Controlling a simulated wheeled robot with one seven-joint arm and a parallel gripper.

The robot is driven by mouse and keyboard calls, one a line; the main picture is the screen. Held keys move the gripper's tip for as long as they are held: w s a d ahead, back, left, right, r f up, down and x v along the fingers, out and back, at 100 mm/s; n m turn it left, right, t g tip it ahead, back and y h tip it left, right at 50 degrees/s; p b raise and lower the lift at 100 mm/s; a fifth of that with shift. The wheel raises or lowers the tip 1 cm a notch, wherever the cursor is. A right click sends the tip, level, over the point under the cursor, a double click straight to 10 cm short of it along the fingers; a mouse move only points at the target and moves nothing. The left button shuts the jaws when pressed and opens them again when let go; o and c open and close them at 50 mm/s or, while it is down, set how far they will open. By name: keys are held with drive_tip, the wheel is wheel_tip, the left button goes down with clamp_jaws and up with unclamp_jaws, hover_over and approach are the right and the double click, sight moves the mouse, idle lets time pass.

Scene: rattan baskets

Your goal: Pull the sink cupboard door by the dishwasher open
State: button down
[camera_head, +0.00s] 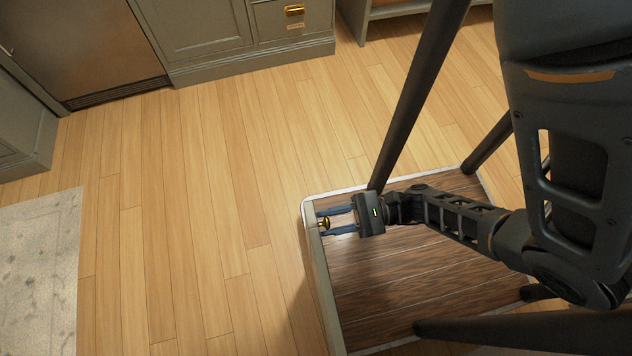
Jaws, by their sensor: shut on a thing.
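My gripper (340,219) reaches left with its blue fingers around a small brass knob (324,223). The fingers are shut on the knob. The knob sits at a narrow grey-green panel (326,296), which I see nearly edge-on and take to be the cupboard door. The panel runs from the knob down toward the bottom of the picture. Its full face and hinge side do not show clearly, so I cannot tell how far it stands open. A steel-fronted appliance (85,45), which looks like the dishwasher, stands at the upper left.
A dark plank surface with a pale rim (400,172) lies under my arm, crossed by dark poles (425,90). Grey-green cabinets (200,30) with a brass handle (294,9) line the top. A pale rug (40,270) lies at left. The wooden floor (190,210) between is clear.

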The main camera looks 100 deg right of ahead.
drive_tip(key=c, duration=0.8)
unclamp_jaws()
drive_tip(key=shift+s, duration=0.1)
drive_tip(key=s+b, duration=0.1)
drive_tip(key=s, duration=0.6)
drive_tip(key=shift+s, duration=0.3)
drive_tip(key=shift+a, duration=0.1)
